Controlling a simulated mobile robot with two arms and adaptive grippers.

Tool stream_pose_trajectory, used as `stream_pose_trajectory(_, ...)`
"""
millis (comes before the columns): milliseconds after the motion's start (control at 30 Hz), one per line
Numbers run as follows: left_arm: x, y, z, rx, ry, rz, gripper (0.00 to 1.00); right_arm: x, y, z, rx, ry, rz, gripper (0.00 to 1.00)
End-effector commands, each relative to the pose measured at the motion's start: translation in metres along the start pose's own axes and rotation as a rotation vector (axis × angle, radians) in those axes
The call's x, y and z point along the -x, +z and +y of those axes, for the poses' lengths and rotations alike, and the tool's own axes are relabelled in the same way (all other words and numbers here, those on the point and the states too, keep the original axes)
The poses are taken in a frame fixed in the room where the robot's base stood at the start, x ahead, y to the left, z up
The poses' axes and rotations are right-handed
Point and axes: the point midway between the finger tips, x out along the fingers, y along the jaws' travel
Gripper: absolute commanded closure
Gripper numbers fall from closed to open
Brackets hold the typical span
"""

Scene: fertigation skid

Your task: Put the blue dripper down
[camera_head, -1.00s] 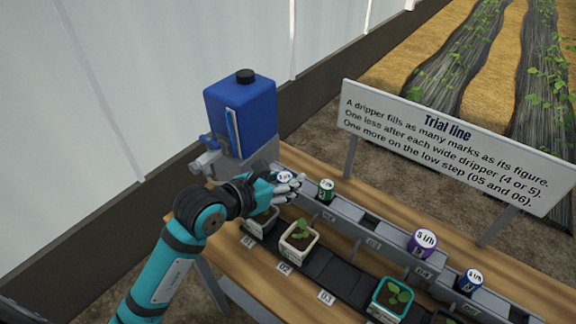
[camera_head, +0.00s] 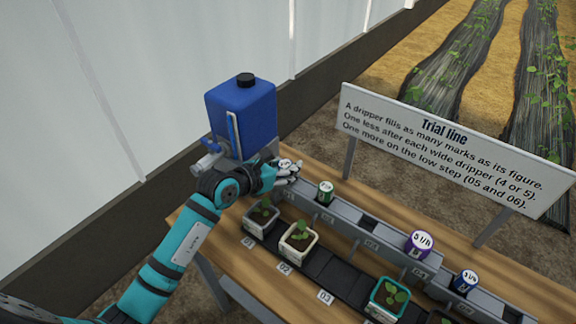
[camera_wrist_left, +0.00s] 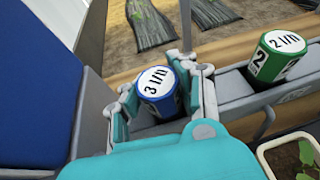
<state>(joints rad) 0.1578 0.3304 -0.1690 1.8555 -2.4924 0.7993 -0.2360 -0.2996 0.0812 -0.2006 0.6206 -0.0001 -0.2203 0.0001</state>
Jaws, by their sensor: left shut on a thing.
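The blue dripper (camera_wrist_left: 156,88), with a white top reading 3 l/h, sits upright between the fingers of my left gripper (camera_wrist_left: 160,100) in the left wrist view. The gripper is shut on it, at the upper end of the grey rail (camera_head: 345,222). In the head view my left gripper (camera_head: 286,170) is beside the blue tank and largely hides the dripper. I cannot tell whether the dripper's base touches the rail's seat. My right gripper is not in view.
A green 2 l/h dripper (camera_head: 325,193) stands close by on the rail. A purple 5 l/h dripper (camera_head: 420,243) and another blue dripper (camera_head: 467,281) stand lower down. Potted seedlings (camera_head: 298,238) line the front. The blue tank (camera_head: 242,115) is right behind my gripper.

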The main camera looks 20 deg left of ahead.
Motion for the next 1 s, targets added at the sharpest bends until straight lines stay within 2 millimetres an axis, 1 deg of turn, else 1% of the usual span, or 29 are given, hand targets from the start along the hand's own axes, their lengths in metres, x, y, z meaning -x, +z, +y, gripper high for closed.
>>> stream_pose_trajectory(167,-0.002,-0.004,0.0,0.0,0.0,0.0,1.0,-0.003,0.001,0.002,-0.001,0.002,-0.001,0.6)
stream_pose_trajectory(200,-0.001,-0.003,0.0,0.0,0.0,-0.001,0.73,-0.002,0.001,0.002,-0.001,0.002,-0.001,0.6)
stream_pose_trajectory(400,-0.001,-0.003,0.0,0.0,0.0,0.0,0.47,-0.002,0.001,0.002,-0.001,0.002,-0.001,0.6)
stream_pose_trajectory(667,-0.001,-0.002,0.0,0.0,0.0,0.0,0.47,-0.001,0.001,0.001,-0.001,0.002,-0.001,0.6)
stream_pose_trajectory(733,0.001,0.002,0.0,-0.001,0.001,-0.001,0.47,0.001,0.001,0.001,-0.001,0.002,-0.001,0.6)
stream_pose_trajectory(767,0.003,0.001,0.0,-0.001,0.001,0.0,0.47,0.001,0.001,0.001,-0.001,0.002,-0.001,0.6)
stream_pose_trajectory(867,0.016,-0.001,0.001,-0.003,0.003,-0.001,0.47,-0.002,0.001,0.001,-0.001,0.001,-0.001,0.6)
stream_pose_trajectory(1000,0.046,-0.002,0.001,-0.004,0.002,0.0,0.47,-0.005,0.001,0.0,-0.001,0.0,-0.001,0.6)
